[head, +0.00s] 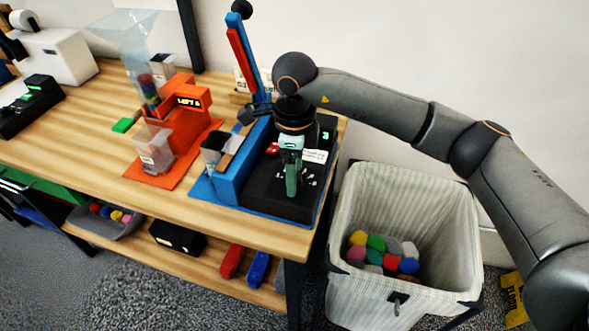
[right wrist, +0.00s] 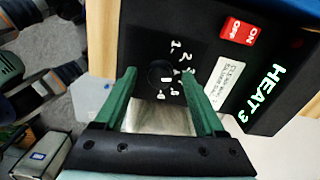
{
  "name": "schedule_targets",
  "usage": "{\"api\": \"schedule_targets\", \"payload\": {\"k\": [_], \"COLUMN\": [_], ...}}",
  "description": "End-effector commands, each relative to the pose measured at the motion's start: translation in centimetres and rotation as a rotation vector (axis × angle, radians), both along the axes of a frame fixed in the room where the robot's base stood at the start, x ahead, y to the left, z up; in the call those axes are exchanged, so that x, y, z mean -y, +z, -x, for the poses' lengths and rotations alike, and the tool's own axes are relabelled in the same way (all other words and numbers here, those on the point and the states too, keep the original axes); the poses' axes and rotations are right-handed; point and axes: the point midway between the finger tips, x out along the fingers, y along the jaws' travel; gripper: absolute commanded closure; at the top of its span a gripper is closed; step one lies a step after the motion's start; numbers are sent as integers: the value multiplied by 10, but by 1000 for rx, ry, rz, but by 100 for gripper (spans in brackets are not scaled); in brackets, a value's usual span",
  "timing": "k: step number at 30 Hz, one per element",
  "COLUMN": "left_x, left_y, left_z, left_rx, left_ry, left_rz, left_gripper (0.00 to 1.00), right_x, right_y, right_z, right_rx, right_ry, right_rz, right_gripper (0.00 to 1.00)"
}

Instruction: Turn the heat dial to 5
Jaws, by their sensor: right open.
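The black heat box (head: 275,195) sits on a blue base at the right end of the table. In the right wrist view its face shows a round black dial (right wrist: 160,78) ringed by white numbers, and a green readout, HEAT 3 (right wrist: 262,92). My right gripper (head: 291,188) points down over the box and hides the dial in the head view. In the right wrist view the right gripper's green fingers (right wrist: 158,72) are apart, one on each side of the dial. I cannot tell whether they touch it or which number it points to. My left gripper is not in view.
A red ON/OFF switch (right wrist: 238,31) and a white label (right wrist: 228,84) are on the box face. A blue stand (head: 232,172) with a lever is left of the box; an orange machine (head: 185,125) is farther left. A striped hamper (head: 400,205) stands right of the table.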

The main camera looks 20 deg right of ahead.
Motion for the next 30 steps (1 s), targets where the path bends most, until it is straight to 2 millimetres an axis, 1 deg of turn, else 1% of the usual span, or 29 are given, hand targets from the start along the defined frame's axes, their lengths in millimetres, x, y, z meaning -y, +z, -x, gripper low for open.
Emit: {"api": "schedule_targets", "payload": {"k": [3, 22, 23, 30], "left_x": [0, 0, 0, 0], "left_y": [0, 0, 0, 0], "left_z": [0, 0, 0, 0], "left_rx": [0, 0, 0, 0], "left_ry": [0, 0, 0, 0], "left_rz": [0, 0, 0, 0], "left_gripper": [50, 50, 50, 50], "right_x": [0, 0, 0, 0], "right_y": [0, 1, 1, 1], "right_z": [0, 0, 0, 0], "right_rx": [0, 0, 0, 1], "right_ry": [-1, -1, -1, -6], "right_rz": [0, 0, 0, 0], "right_gripper": [28, 99, 100, 100]}}
